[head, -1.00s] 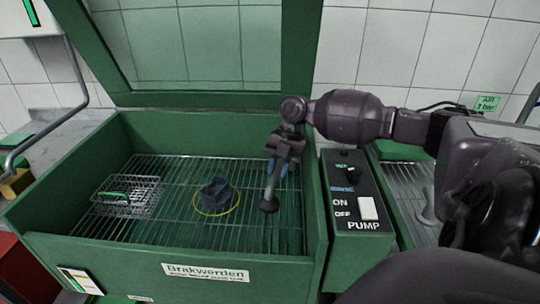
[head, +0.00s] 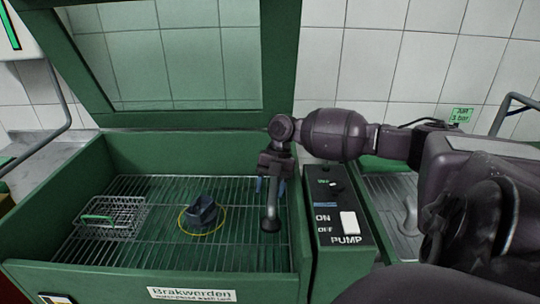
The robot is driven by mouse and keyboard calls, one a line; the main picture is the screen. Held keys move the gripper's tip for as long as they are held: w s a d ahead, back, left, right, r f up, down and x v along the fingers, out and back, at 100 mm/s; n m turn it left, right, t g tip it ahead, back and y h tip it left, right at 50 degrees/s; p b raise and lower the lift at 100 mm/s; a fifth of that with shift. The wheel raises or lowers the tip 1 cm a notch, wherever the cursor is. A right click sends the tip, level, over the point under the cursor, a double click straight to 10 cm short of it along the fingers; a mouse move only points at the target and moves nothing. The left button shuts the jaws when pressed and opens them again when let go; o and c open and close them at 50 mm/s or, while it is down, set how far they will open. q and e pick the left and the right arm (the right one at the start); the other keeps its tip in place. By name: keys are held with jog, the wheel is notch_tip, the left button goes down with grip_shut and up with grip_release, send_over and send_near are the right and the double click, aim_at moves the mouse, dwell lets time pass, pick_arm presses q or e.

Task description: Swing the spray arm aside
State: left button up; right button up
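The spray arm (head: 271,205) is a grey rod with a dark round end, hanging over the wire grate inside the green wash tank (head: 120,278). It is near the tank's right wall. My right gripper (head: 270,186) points down at the rod's upper part, with bluish finger parts showing on both sides of it. Whether the fingers press on the rod or stand apart from it cannot be told. A dark blue-grey block (head: 203,211) sits on the grate inside a yellow ring (head: 190,231), left of the rod. My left gripper is not in view.
A wire basket (head: 112,218) with a green handle stands on the grate at the left. A raised green-framed glass lid (head: 190,118) stands behind the tank. A pump switch box (head: 338,262) adjoins its right wall. The grate between block and basket is clear.

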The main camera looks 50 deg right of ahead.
jog(key=p+v, duration=0.1)
jog(key=v, duration=0.8)
jog(key=shift+r, duration=0.15)
jog(key=shift+v, duration=0.85)
jog(key=shift+w, duration=0.1)
